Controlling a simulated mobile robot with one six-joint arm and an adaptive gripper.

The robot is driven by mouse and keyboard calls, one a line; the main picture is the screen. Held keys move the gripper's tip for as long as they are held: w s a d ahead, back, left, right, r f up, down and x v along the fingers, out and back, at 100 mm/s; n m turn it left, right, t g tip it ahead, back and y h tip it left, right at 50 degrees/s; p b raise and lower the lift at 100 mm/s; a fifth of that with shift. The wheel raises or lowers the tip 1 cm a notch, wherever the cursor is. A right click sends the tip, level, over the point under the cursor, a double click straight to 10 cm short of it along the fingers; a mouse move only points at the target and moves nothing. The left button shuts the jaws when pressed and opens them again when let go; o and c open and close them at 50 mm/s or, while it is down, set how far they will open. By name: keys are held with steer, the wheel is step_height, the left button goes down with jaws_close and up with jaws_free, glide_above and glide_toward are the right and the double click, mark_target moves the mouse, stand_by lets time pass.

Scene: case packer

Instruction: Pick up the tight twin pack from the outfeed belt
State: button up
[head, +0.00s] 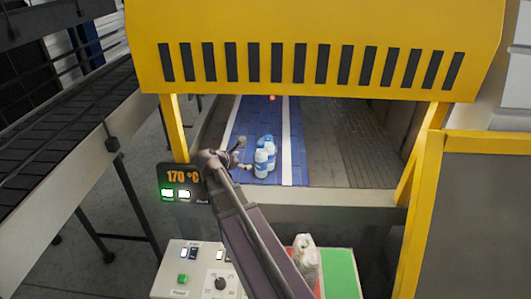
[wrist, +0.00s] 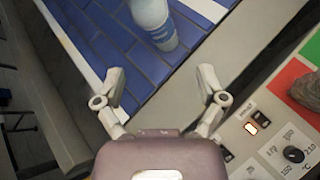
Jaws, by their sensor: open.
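The twin pack (head: 265,157) shows in the head view as white and blue bottles standing upright close together on the blue outfeed belt (head: 285,125). Any wrap around them is too small to make out. In the wrist view one blue and white bottle (wrist: 154,22) of it stands at the top edge, cut off by the frame. My gripper (head: 240,156) is just left of the bottles in the head view. In the wrist view my gripper (wrist: 161,78) has its two fingers spread apart, with nothing between them, and the bottle lies beyond the fingertips.
A yellow slotted hood (head: 310,25) overhangs the belt, with yellow posts (head: 175,128) at its sides. Below are a 170 °C display (head: 181,178) and a button panel (head: 170,270).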

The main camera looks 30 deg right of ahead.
mark_target(264, 140)
steer(key=d+r+n, duration=0.1)
steer(key=w+d+r+n+h, duration=0.1)
steer(key=r, duration=0.1)
steer(key=w+d+r+n+p, duration=0.1)
steer(key=n, duration=0.1)
steer(key=shift+w+r+t+h, duration=0.15)
steer(key=shift+r+t+h, duration=0.15)
steer(key=shift+t+h, duration=0.1)
steer(key=b+x, duration=0.3)
steer(key=x, duration=0.4)
steer(key=shift+w+d+f, duration=0.15)
steer(key=shift+d+f, duration=0.05)
steer(key=shift+f, duration=0.05)
steer(key=shift+w+d+f, duration=0.1)
steer(key=shift+w+d, duration=0.05)
steer(key=shift+d, duration=0.3)
steer(key=shift+b+x, duration=1)
steer(key=shift+x, duration=1.65)
jaws_close()
